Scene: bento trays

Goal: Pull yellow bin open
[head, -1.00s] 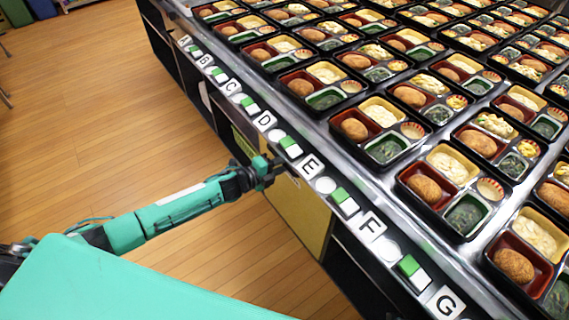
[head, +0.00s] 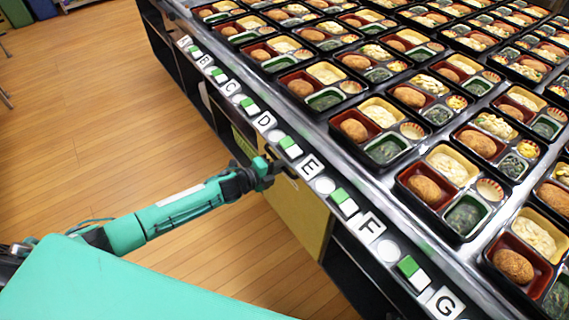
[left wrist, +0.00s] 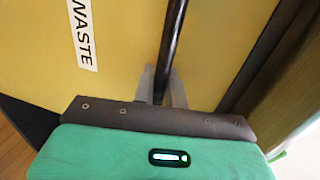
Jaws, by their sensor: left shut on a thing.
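The yellow bin (head: 300,215) is set into the side of the counter, below the letters D to F. In the left wrist view its yellow front (left wrist: 115,70) fills most of the picture and carries a white WASTE label (left wrist: 83,35). A dark bar-shaped handle (left wrist: 174,38) runs down the front. My left gripper (left wrist: 161,88) is shut on the handle, with a finger on each side of it. In the head view the left gripper (head: 273,171) is at the upper part of the bin, under the counter edge. My right gripper is not in view.
The counter edge (head: 325,186) with letter tiles and green and white buttons lies just above the gripper. Rows of bento trays (head: 385,130) cover the counter. Dark openings flank the bin. The wooden floor (head: 110,120) on the left is clear.

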